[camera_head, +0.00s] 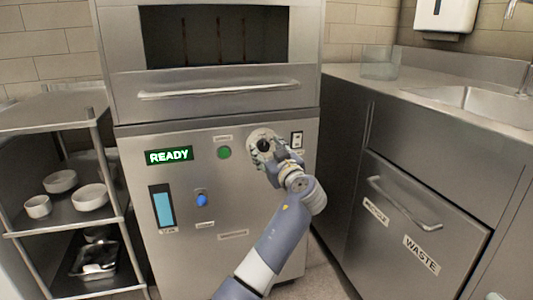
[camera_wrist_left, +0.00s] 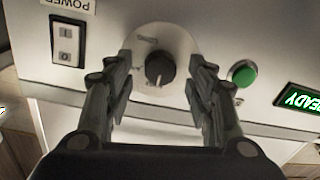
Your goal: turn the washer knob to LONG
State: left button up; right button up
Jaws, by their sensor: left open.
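The washer knob (camera_head: 264,145) is a small dark round knob on a pale round dial plate on the steel front panel. In the left wrist view the knob (camera_wrist_left: 159,68) sits between the fingers, with a light pointer mark on its lower side in that picture. The dial lettering is too small to read. My left gripper (camera_wrist_left: 160,88) is open, with one finger on each side of the knob and a gap visible on both sides. In the head view my left gripper (camera_head: 272,157) covers part of the dial. My right gripper is not in view.
A green button (camera_head: 224,153), a lit READY display (camera_head: 169,155), a blue knob (camera_head: 201,199) and a power switch (camera_head: 297,139) share the panel. The oven-like door handle (camera_head: 220,90) juts out above. A shelf with bowls (camera_head: 89,197) stands left; a counter with WASTE drawer (camera_head: 421,254) stands right.

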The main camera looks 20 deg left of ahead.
pick_arm(q)
jog(key=shift+w+a, duration=0.4)
jog(key=shift+w, duration=0.05)
jog(key=c, duration=1.1)
jog(key=shift+o, duration=0.2)
